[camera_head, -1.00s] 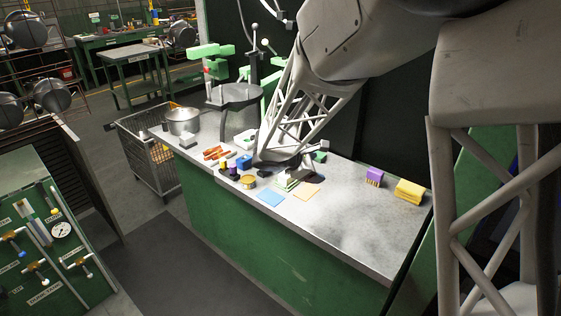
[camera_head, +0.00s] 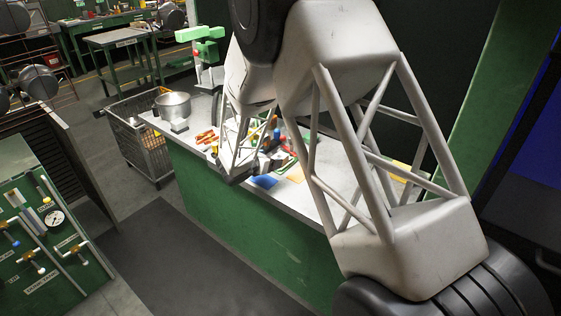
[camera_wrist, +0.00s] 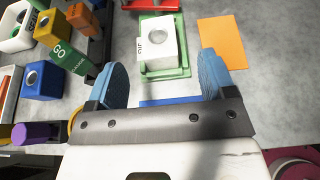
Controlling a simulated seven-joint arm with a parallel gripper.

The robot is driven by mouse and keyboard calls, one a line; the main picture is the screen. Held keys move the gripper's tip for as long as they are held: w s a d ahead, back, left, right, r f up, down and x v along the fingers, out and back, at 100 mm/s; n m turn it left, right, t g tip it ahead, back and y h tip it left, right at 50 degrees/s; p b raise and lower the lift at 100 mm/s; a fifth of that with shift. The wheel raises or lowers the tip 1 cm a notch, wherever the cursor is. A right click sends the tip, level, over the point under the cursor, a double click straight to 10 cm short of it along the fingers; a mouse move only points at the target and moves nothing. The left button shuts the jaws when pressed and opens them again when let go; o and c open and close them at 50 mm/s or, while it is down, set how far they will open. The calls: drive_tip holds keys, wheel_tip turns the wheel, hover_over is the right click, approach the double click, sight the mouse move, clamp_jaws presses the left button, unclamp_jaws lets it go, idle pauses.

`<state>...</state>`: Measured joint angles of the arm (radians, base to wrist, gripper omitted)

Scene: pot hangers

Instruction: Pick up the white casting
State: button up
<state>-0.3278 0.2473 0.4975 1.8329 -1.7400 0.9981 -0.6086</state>
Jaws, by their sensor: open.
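The white casting (camera_wrist: 161,46) is a white block with a round hole in its top and dark lettering on one side. In the wrist view it stands upright in a shallow green tray (camera_wrist: 181,72). My gripper (camera_wrist: 163,78) is open, its blue fingertips apart to the left and right of the casting's near side. The fingers do not appear to touch the casting, and nothing is held between them. In the head view my arm hides most of this part of the bench, and I cannot make out the casting there.
An orange square (camera_wrist: 222,43) lies right of the tray. Left are an orange block (camera_wrist: 83,19), a green label block (camera_wrist: 62,54) and a blue block (camera_wrist: 42,80). A blue square (camera_head: 263,181) lies by the bench's front edge. A metal pot (camera_head: 173,105) stands at the far end.

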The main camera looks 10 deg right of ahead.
sight(281, 155)
drive_tip(key=shift+x, duration=1.3)
drive_tip(key=shift+d, duration=0.1)
drive_tip(key=shift+x, duration=2.55)
drive_tip(key=shift+w, duration=0.15)
drive_tip(key=c, duration=1.1)
